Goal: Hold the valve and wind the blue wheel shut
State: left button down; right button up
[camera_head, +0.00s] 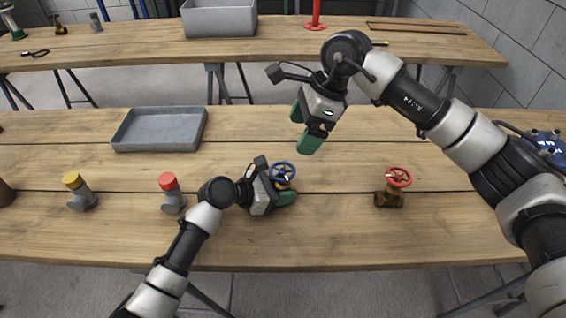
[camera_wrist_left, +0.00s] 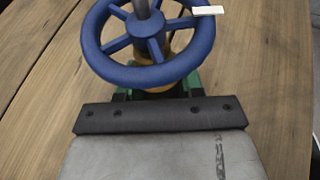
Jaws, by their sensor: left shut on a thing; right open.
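The blue wheel (camera_head: 283,172) tops a valve on the near table, in the middle. The brass-coloured valve body (camera_head: 283,186) is mostly hidden by my left gripper (camera_head: 286,198), which is shut on it from the left. In the left wrist view the blue wheel (camera_wrist_left: 148,45) is large, with a white tag at its rim and the brass neck below it. Green finger parts (camera_wrist_left: 150,88) show beneath the wheel. My right gripper (camera_head: 307,128) is open and empty, its green fingers raised above the table, behind and right of the blue wheel.
A valve with a red wheel (camera_head: 398,177) stands to the right. Grey fittings with a red cap (camera_head: 168,182) and a yellow cap (camera_head: 72,181) stand to the left. An empty grey tray (camera_head: 160,148) lies behind them. The table between the blue and red wheels is clear.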

aim_at(280, 169)
jog(key=x, duration=1)
jog(key=shift+s+a+f, duration=0.1)
jog(key=shift+f, duration=0.3)
jog(key=shift+c, duration=0.4)
jog(key=c, duration=0.8)
jog(key=m+t, duration=0.1)
jog(key=m, duration=0.3)
jog(key=shift+m+t, duration=0.3)
jog(key=shift+t, duration=0.1)
jog(key=shift+c, duration=0.3)
jog(key=o, duration=0.9)
jog(key=shift+o, duration=0.2)
jog(key=v, duration=1.2)
